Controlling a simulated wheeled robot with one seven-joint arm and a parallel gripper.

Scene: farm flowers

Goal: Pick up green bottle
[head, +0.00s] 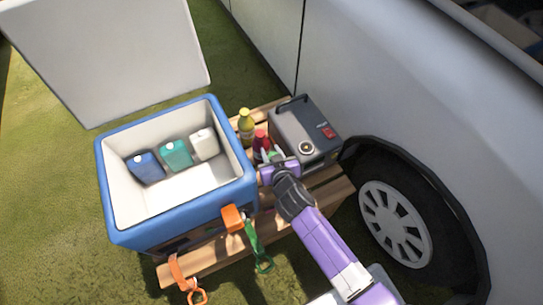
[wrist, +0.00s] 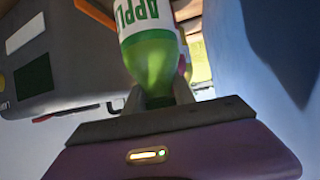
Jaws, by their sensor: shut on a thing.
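The green bottle (wrist: 152,62) fills the upper middle of the wrist view, with a white label that reads "APPL". Its narrow end points towards my gripper (wrist: 168,98), and the fingers are shut on it there. In the head view, my purple gripper (head: 270,158) is beside the cooler's right wall, over the wooden slats. The green bottle shows there only as a small patch (head: 276,155), mostly hidden by the gripper. I cannot tell whether its base touches the slats.
A red bottle (head: 261,143) and a yellow-green bottle (head: 246,126) stand close behind my gripper. A grey case (head: 300,122) is to the right. The open blue cooler (head: 178,223) holds a blue, a teal and a white container. A vehicle wheel (head: 395,223) is at the right.

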